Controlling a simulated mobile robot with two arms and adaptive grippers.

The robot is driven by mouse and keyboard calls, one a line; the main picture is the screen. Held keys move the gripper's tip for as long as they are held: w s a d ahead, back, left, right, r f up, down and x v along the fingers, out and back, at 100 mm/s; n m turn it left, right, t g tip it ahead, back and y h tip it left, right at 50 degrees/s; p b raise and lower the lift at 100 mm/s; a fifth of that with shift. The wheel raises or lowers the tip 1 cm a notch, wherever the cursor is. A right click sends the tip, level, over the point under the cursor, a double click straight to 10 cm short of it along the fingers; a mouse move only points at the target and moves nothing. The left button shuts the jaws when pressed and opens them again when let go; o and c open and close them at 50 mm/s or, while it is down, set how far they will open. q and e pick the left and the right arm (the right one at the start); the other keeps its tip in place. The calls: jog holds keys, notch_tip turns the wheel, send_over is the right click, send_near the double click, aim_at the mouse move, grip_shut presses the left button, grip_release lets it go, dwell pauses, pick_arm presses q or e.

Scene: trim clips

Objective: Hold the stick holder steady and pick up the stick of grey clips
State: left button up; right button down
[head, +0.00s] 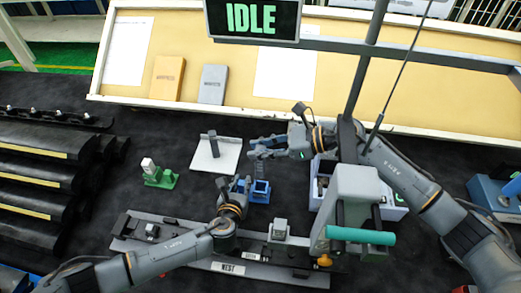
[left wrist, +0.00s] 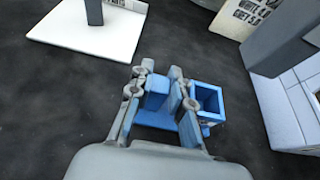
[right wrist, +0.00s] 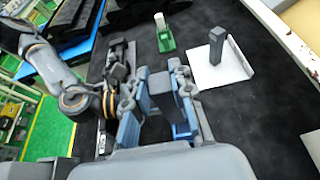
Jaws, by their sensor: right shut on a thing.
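The stick holder (head: 260,191) is a small blue block with a square socket, standing on the dark table. In the left wrist view the holder (left wrist: 209,98) shows an open socket with no stick visible inside. My left gripper (head: 238,185) is low beside it; in that view its fingers (left wrist: 158,82) are apart, with a blue part between them, contact unclear. My right gripper (head: 263,150) is above the holder, shut on the stick of grey clips (right wrist: 160,88). The right wrist view shows the stick between its fingers (right wrist: 160,75); the stick's lower end is hidden.
A white stand (head: 230,158) with a grey upright block and a green holder (head: 160,179) with a white piece stand to the left. A grey rail fixture (head: 190,250) lies in front. A white bin (head: 393,210) and a grey press-like device (head: 357,190) are right.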

pick_arm(q)
jog(key=o, duration=0.5)
jog(key=shift+o, duration=0.2)
jog(key=v, duration=1.2)
